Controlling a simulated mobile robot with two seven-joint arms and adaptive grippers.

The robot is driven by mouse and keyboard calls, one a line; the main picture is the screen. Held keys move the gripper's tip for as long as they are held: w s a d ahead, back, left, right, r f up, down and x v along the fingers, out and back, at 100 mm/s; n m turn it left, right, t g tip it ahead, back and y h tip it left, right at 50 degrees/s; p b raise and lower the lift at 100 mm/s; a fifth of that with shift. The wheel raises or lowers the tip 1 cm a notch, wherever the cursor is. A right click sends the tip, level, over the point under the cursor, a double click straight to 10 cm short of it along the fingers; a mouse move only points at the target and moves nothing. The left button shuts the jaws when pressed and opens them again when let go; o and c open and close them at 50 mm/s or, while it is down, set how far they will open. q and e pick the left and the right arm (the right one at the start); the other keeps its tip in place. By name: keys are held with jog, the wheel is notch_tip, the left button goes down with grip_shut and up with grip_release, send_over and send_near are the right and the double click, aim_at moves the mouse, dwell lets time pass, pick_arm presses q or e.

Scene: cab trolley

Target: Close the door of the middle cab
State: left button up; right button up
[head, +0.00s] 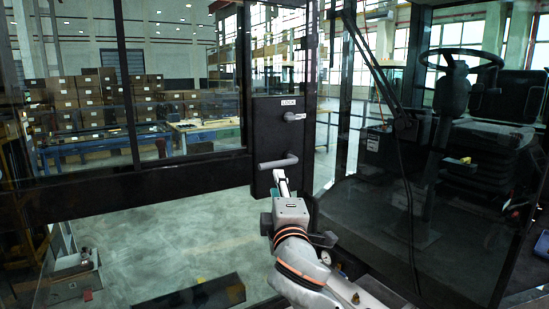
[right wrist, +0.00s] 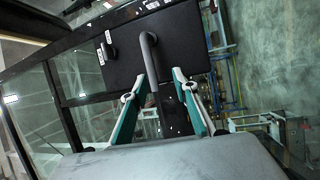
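The cab door (head: 150,182) has a black frame and large glass panes and fills the left of the head view. Its black lock panel (head: 262,125) carries a small upper knob and a grey lever handle (head: 277,161). My right gripper (head: 282,182) is at the handle, its wrist below it. In the right wrist view the two fingers of the right gripper (right wrist: 162,75) are apart, with the handle (right wrist: 150,60) between them near the left fingertip. I cannot tell whether they touch. My left gripper is not in view.
The cab interior, with a steering wheel (head: 461,58) and dark seat (head: 490,155), is at the right behind glass. Stacked boxes (head: 85,100) and a workbench (head: 200,128) stand far back. Pale floor (head: 170,245) shows below the door.

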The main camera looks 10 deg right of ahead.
aim_at(275, 166)
jog(key=w+r, duration=0.1)
jog(key=w, duration=0.1)
jog(key=w+r+p, duration=0.1)
jog(key=w, duration=0.2)
jog(key=w+r, duration=0.1)
jog(key=w, duration=0.1)
jog(key=shift+w+d+r, duration=0.1)
jog(key=shift+w+d, duration=0.25)
grip_shut()
